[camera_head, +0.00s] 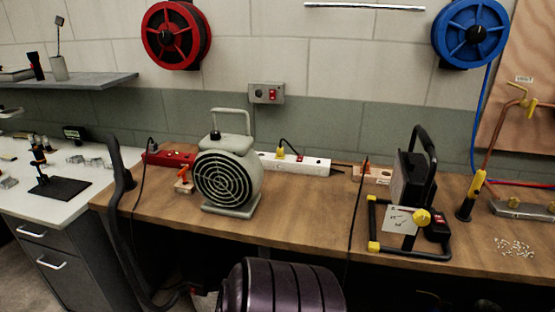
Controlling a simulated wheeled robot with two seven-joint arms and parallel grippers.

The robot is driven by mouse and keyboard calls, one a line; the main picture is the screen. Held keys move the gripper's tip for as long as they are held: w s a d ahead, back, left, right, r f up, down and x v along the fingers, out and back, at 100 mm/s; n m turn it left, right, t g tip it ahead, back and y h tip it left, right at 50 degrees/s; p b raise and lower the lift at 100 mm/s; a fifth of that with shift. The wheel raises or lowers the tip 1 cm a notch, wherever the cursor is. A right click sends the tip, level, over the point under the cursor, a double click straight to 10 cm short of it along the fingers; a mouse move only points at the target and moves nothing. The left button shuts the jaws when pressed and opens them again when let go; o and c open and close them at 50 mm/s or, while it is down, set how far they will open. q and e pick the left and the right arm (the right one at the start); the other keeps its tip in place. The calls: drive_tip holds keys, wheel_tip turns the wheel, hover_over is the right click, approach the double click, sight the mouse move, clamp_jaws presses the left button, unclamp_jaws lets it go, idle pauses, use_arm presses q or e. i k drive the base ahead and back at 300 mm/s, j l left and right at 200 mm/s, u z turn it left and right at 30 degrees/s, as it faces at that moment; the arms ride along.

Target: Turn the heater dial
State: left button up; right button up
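A grey-beige fan heater (228,175) with a round black grille and a carrying handle on top stands upright on the wooden workbench (290,225). Its grille faces forward and slightly left. A small dark part (215,135) shows on top under the handle; I cannot tell whether it is the dial, or how it is set. Neither of my grippers is in view, so nothing is seen touching the heater.
A red power strip (170,158) and a white one (295,163) lie behind the heater. A black work light (408,190) with yellow knobs stands right. A black hose (118,205) curves past the bench's left end. A dark purple ribbed object (280,287) stands in front.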

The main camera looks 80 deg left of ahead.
sight(215, 135)
drive_tip(key=u, duration=3.1)
